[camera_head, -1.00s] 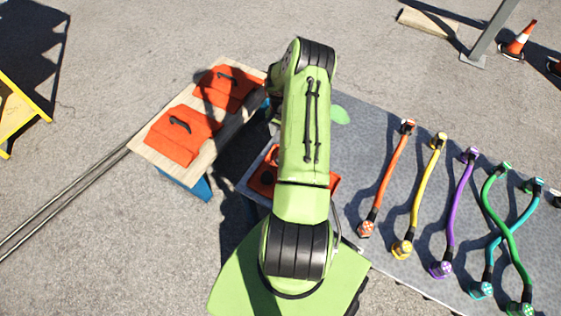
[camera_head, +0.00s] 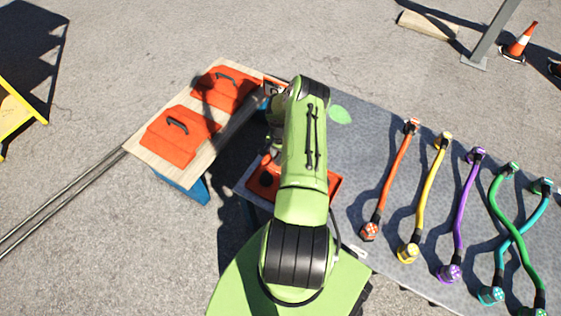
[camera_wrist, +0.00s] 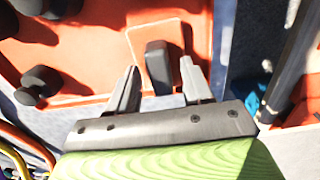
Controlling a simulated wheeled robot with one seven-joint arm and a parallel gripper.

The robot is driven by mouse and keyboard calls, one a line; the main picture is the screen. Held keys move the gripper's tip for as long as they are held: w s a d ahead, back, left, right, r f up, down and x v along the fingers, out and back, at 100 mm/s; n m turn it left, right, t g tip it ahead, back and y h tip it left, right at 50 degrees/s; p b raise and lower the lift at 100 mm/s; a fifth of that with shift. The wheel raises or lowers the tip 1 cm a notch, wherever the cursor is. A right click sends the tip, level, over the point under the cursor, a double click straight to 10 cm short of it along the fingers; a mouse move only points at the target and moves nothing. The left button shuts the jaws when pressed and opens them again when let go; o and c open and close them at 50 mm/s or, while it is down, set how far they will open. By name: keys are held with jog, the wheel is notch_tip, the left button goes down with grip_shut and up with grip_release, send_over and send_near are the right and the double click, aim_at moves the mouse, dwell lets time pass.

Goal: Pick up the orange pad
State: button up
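Two orange pads with black handles lie on the wooden-topped bench at left in the head view, a near one (camera_head: 172,148) and a far one (camera_head: 224,98). Another orange piece (camera_head: 334,185) is on the grey table, mostly hidden under my arm. In the wrist view, my gripper (camera_wrist: 160,80) has its two fingers apart, with an upright black block (camera_wrist: 157,68) between them and gaps showing on both sides. An orange surface (camera_wrist: 100,72) lies behind it; I cannot tell which orange piece this is. My arm hides the gripper's tips in the head view.
The grey table (camera_head: 370,125) carries several coloured cables at right, including an orange one (camera_head: 392,180) and a yellow one (camera_head: 431,195). Black knobs (camera_wrist: 42,82) stand at left in the wrist view. A traffic cone (camera_head: 518,42) stands far off.

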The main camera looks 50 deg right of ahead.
aim_at(280, 156)
grip_shut()
notch_tip(280, 156, up, 10)
jog(key=p, duration=0.3)
